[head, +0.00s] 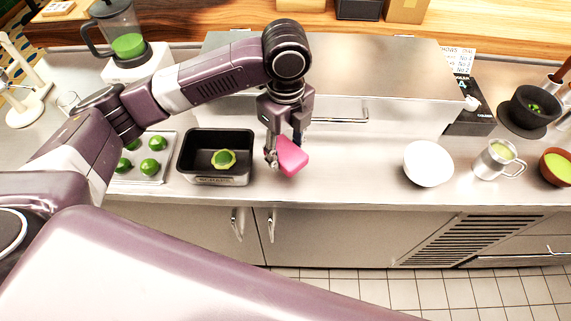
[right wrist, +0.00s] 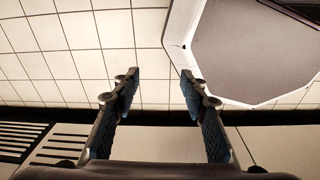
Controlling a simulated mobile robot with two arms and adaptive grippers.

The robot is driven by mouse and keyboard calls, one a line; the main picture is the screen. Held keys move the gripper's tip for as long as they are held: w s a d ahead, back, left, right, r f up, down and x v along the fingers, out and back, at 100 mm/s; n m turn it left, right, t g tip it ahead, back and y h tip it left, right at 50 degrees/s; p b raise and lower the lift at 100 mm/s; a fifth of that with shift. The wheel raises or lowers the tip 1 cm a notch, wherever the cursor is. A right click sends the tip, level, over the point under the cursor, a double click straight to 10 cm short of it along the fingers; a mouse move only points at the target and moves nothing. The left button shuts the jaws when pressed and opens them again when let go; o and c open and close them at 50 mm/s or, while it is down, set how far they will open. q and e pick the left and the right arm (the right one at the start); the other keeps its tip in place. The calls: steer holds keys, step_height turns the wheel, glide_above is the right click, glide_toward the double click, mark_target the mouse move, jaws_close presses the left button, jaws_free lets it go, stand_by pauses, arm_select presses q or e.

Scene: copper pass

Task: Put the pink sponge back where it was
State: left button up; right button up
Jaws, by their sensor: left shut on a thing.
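The pink sponge (head: 292,155) is in the head view, tilted, just above the steel counter or touching it; I cannot tell which. My left gripper (head: 285,158) reaches down from above and is shut on the sponge. A black tray (head: 216,180) with a green and yellow round item (head: 223,159) stands left of the gripper. My right gripper (right wrist: 158,100) shows only in the right wrist view, with its two fingers apart and nothing between them, over a tiled floor.
A white bowl (head: 428,164), a metal jug (head: 497,160) and a brown bowl (head: 556,167) stand at the right. A sheet with green round items (head: 150,183) is left of the tray. A steel box (head: 390,80) stands behind. Counter between sponge and white bowl is clear.

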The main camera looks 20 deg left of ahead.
mark_target(286, 160)
arm_select(q)
step_height(286, 160, down, 3)
steer(key=shift+f, duration=0.15)
step_height(286, 160, down, 3)
steer(key=shift+f+p, duration=0.15)
steer(key=shift+p, duration=0.15)
arm_select(e)
steer(key=shift+s+a+r, duration=0.2)
steer(key=shift+a+r, duration=0.15)
steer(key=shift+a, duration=0.25)
arm_select(q)
steer(key=shift+f, duration=0.1)
arm_select(e)
steer(key=shift+d, duration=0.15)
arm_select(q)
steer(key=o, duration=1.1)
arm_select(e)
steer(key=shift+d, duration=0.2)
